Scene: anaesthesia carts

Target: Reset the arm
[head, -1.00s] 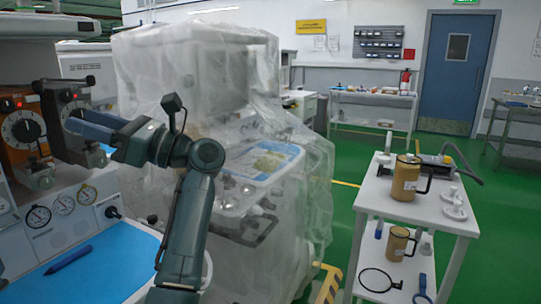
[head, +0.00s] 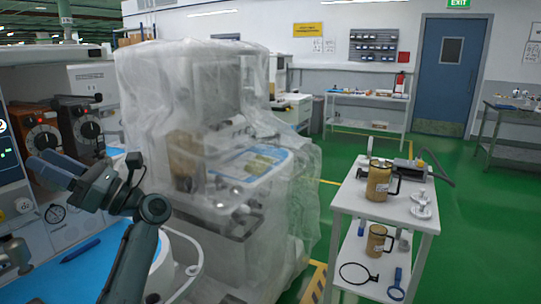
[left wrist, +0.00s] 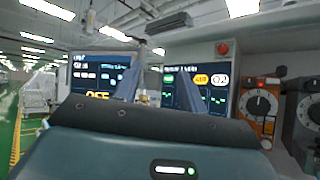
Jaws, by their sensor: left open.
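My left gripper (head: 45,170) is at the left of the head view, in front of the anaesthesia cart (head: 45,216). Its blue jaws are open and I see nothing between them. In the left wrist view, the two fingers of the gripper (left wrist: 158,88) point up in front of the lit monitors (left wrist: 98,80). Black dials on an orange vaporizer (head: 40,139) and a dark vaporizer (head: 88,130) sit on the cart behind and to the right of the gripper. The orange vaporizer also shows in the left wrist view (left wrist: 262,104). My right gripper is not in view.
A blue pen (head: 80,250) lies on the cart's blue worktop (head: 100,264). A plastic-draped machine (head: 225,85) stands in the middle. A white trolley (head: 345,198) at right holds tan jugs (head: 379,182). Green floor (head: 470,220) is open at right.

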